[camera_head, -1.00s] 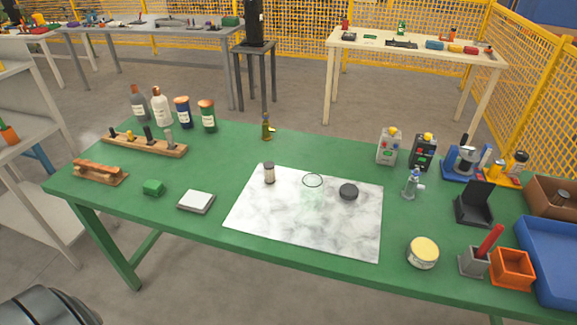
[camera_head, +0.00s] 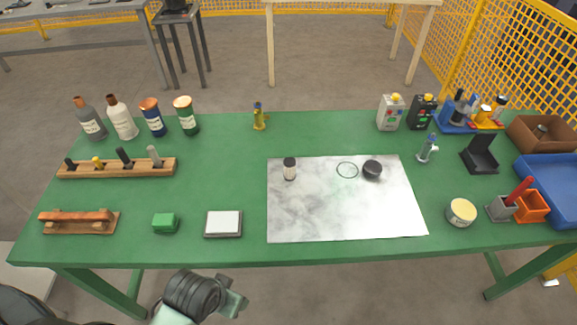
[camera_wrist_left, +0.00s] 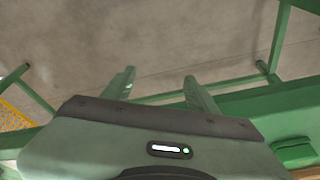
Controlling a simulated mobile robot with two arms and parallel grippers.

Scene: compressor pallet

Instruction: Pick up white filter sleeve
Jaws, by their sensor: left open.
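The white filter sleeve appears to be the small white cylinder with a dark top (camera_head: 290,170), standing upright on the marbled white mat (camera_head: 340,215) near its back left. A thin dark ring (camera_head: 347,170) and a black round cap (camera_head: 372,170) lie to its right on the mat. My left gripper (camera_head: 238,293) is in front of the table's front edge, well apart from the sleeve. In the left wrist view its two fingers (camera_wrist_left: 158,88) are spread and empty, over the floor. My right gripper is not in view.
A white-topped square pad (camera_head: 223,223) and a green block (camera_head: 165,222) lie left of the mat. A wooden rack (camera_head: 118,168) and several bottles stand at the left. A round yellow-topped tin (camera_head: 461,212) stands right of the mat.

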